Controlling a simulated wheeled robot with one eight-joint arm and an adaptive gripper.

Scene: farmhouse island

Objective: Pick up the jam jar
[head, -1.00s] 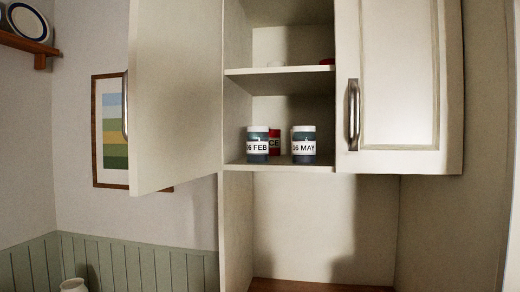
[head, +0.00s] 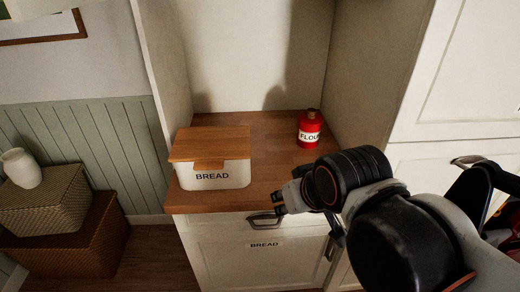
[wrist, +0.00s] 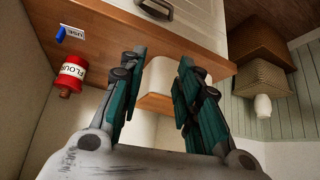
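No jam jar shows in either view now. A second ago the head view showed jars labelled "06 FEB" and "06 MAY" on the lower shelf of an open cupboard, with a red container behind them; that shelf is outside the present views. My gripper (wrist: 160,62) is open and empty in the wrist view, its two green-and-black fingers apart. In the head view my arm reaches in from the right, and the gripper is partly hidden in front of the counter.
A bread box (head: 215,178) with a wooden lid stands on the wooden counter (head: 270,140) at left. A red flour tin (head: 309,129) stands at back right. Stacked baskets (head: 50,205) with a white vase (head: 21,168) are left. A blue item with a white label (wrist: 70,34) lies on the counter.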

